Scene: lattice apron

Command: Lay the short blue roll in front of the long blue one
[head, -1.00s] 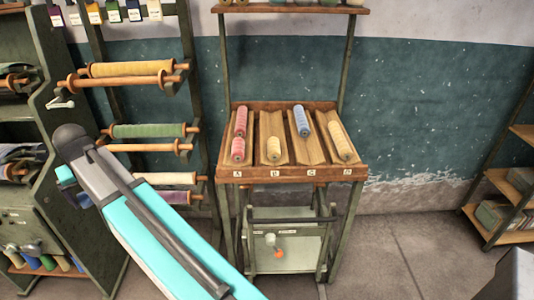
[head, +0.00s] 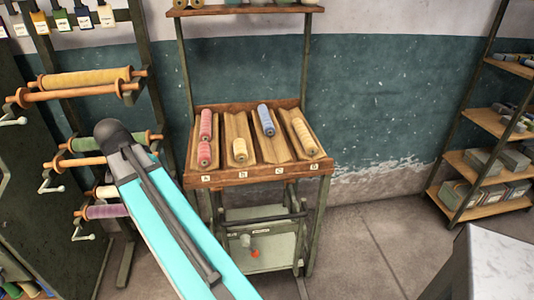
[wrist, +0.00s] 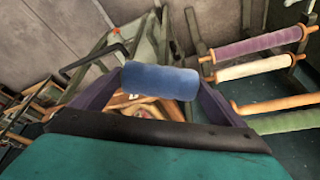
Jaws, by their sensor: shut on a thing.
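In the wrist view my gripper (wrist: 160,88) is shut on a short blue roll (wrist: 160,79), which lies crosswise between the two dark fingers. In the head view the gripper and this roll are hidden behind my own arm. The long blue roll (head: 266,120) lies in the groove marked C of the slanted wooden rack (head: 256,176), towards its back. The groove in front of it is bare. Red rolls (head: 205,126) lie in groove A, a short yellow roll (head: 240,150) in B, and a long yellow roll (head: 305,136) in D.
Thread racks with yellow (head: 85,78), green (head: 110,142) and purple (head: 102,211) rolls stand at the left. A shelf (head: 490,150) with boxes and a pale tabletop (head: 490,265) are at the right. The floor (head: 365,245) right of the rack is clear.

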